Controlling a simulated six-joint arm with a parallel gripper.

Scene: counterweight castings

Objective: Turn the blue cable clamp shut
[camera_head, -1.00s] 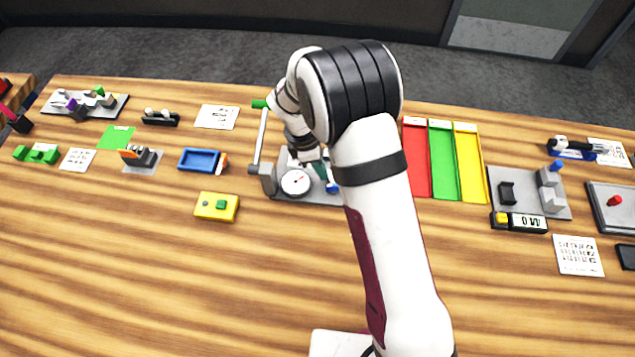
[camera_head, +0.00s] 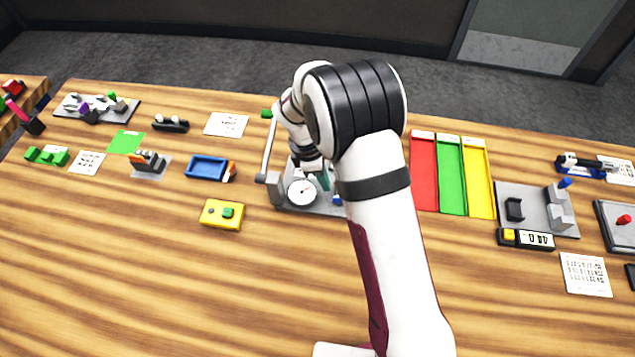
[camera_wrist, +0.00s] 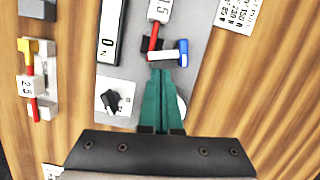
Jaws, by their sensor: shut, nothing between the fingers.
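In the head view, a small blue part (camera_head: 337,199) shows beside my gripper (camera_head: 322,182), partly hidden by my arm. My gripper's green fingers (camera_wrist: 162,72) are shut and empty, with the tips just below the blue bar in the wrist picture. I cannot tell whether they touch it.
A dial gauge (camera_head: 301,192) and a tall lever (camera_head: 268,150) stand left of my gripper. A black knob (camera_wrist: 113,100) and a display (camera_wrist: 112,30) are near the fingers. Red, green and yellow trays (camera_head: 424,172) lie to the right.

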